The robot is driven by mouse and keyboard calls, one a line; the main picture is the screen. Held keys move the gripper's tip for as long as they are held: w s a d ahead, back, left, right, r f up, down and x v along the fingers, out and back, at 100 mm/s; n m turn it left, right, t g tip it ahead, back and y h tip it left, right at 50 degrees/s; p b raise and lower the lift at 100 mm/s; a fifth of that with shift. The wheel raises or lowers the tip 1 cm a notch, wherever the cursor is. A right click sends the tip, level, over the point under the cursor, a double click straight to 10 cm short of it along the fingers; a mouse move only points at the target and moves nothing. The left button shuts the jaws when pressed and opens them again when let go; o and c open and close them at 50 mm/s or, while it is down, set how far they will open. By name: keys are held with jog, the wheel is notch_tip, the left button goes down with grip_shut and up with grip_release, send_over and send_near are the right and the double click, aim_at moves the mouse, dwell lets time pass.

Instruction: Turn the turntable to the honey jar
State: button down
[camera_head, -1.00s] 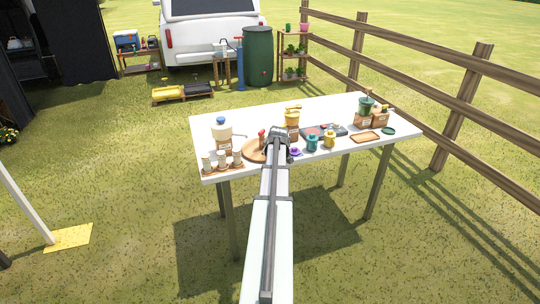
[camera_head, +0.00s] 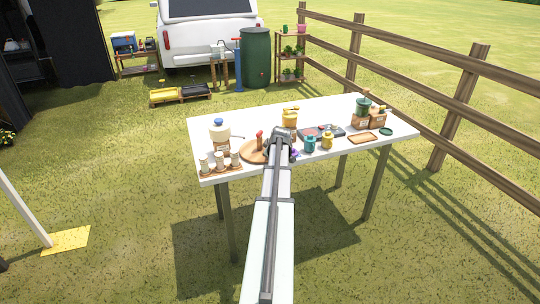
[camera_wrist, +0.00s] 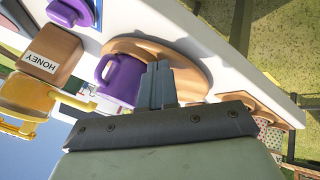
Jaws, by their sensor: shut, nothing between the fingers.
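The turntable (camera_head: 250,153) is a round wooden disc on the white table, left of my wrist in the head view. It also shows in the wrist view (camera_wrist: 192,72), with a purple mug-like item (camera_wrist: 118,80) on it. A red-topped piece (camera_head: 260,138) stands at the disc in the head view. The honey jar (camera_head: 290,117) is yellow, just behind my wrist; the wrist view shows its yellow part (camera_wrist: 22,100) and a wooden block labelled HONEY (camera_wrist: 45,58). My gripper (camera_wrist: 158,72) is shut and empty, its fingertips over the disc beside the purple item; contact cannot be told.
A large jar with a blue lid (camera_head: 219,134) and small shakers (camera_head: 220,162) stand left of the turntable. The table's front edge (camera_head: 330,158) is near.

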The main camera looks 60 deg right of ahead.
jog(key=shift+s+d+n, duration=0.1)
jog(key=shift+d+n, duration=0.1)
jog(key=shift+n, duration=0.1)
jog(key=shift+s+d+n+t+y, duration=0.25)
jog(key=shift+d+n+t+y, duration=0.05)
jog(key=shift+d+n, duration=0.25)
jog(key=shift+s+d+n+t+y, duration=0.3)
jog(key=shift+d+n, duration=0.15)
jog(key=shift+n, duration=0.1)
jog(key=shift+s+d+n+t+y, duration=0.15)
jog(key=shift+d+n+t+y, duration=0.25)
jog(key=shift+d+n+y, duration=0.65)
jog(key=shift+d+n+h, duration=0.25)
jog(key=shift+d, duration=1)
jog(key=s+a, duration=0.3)
jog(key=shift+s+a, duration=0.1)
jog(key=shift+a, duration=0.1)
jog(key=d+v, duration=0.2)
jog(key=v, duration=0.7)
jog(key=shift+s+r, duration=0.3)
jog(key=shift+r, duration=0.15)
jog(key=shift+a, duration=0.1)
